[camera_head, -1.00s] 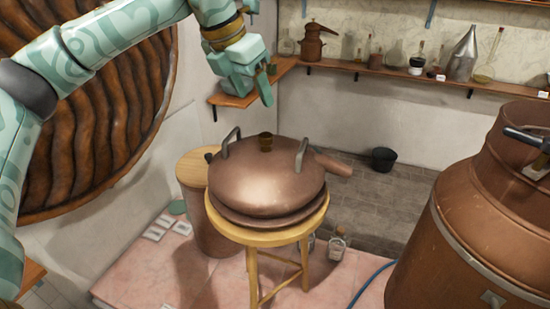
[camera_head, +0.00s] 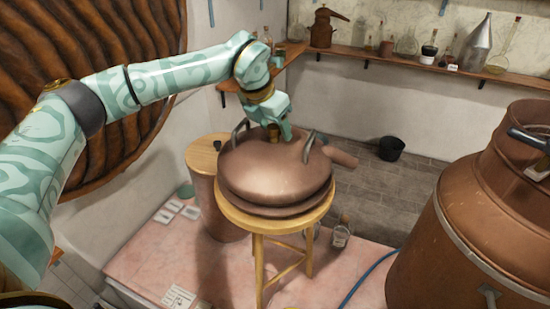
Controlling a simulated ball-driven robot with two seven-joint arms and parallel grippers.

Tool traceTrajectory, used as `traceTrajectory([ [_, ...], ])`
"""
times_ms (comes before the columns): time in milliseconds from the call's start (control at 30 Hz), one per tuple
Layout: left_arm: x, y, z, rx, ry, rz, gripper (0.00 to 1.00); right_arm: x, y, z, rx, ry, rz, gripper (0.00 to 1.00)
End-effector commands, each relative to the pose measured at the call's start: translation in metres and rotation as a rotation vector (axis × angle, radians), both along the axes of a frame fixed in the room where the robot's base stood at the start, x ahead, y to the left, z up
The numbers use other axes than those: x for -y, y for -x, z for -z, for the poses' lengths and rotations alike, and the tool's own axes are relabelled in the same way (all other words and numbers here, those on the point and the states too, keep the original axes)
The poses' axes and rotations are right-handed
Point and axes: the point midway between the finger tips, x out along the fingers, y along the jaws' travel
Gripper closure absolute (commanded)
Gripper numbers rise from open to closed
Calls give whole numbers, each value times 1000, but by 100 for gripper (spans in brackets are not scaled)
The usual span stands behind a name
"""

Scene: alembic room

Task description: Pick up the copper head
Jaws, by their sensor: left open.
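The copper head (camera_head: 272,172) is a wide, rounded copper dome with two upright grey handles and a spout pointing right. It rests on a round wooden stool (camera_head: 262,222). My left gripper (camera_head: 276,134) is open at the top of the dome, between the two handles, close to the small brown knob (camera_head: 273,134). The fingers partly cover the knob, and I cannot tell whether they touch it. My right gripper is not in view.
A large copper pot (camera_head: 455,225) stands at the right. A copper bin with a wooden lid (camera_head: 206,155) is close behind the stool at left. A wall shelf (camera_head: 420,74) holds glassware. A black bucket (camera_head: 391,149) and a glass bottle (camera_head: 341,235) stand beyond the stool.

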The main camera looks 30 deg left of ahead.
Motion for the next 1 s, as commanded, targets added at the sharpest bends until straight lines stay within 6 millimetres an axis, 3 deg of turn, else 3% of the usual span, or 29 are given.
traceTrajectory([
  [300,1,-3,9,0,0,0,46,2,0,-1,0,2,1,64],
  [500,1,-3,8,0,0,0,100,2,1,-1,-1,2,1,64],
  [1000,1,-3,8,-1,0,0,100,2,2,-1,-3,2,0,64],
])
